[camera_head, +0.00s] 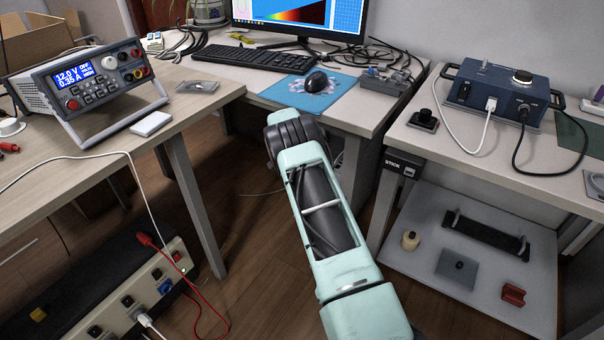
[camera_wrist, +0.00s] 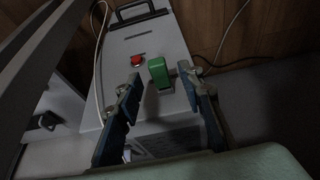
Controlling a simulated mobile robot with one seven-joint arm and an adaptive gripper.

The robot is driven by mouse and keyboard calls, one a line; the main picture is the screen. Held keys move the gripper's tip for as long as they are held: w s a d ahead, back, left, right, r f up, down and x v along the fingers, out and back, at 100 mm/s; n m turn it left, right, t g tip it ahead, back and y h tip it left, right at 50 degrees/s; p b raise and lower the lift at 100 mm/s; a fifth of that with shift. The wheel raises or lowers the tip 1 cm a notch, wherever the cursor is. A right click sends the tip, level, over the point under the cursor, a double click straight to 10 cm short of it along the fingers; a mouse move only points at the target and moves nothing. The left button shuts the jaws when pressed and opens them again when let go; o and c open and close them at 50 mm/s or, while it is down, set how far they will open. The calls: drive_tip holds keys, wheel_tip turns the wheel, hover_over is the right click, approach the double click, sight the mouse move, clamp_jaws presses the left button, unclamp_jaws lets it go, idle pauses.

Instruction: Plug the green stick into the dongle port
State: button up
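In the wrist view a green stick (camera_wrist: 160,75) stands on a pale grey panel, beside a red button. My gripper (camera_wrist: 161,78) is open, with one finger on each side of the stick in the picture. Gaps show between the stick and both fingers. I cannot tell whether the fingertips reach down to its level. In the head view my arm reaches forward, and the fingers and the green stick are not seen. I cannot pick out the dongle port for certain in either view.
In the wrist view the grey panel (camera_wrist: 150,45) has a dark handle and a red button (camera_wrist: 138,60); cables run on both sides. In the head view a black box labelled STICK (camera_head: 403,163) hangs under the right table. A power supply (camera_head: 85,80) stands at left.

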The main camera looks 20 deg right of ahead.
drive_tip(key=v, duration=1.1)
drive_tip(key=shift+r, duration=0.15)
drive_tip(key=shift+a, duration=0.1)
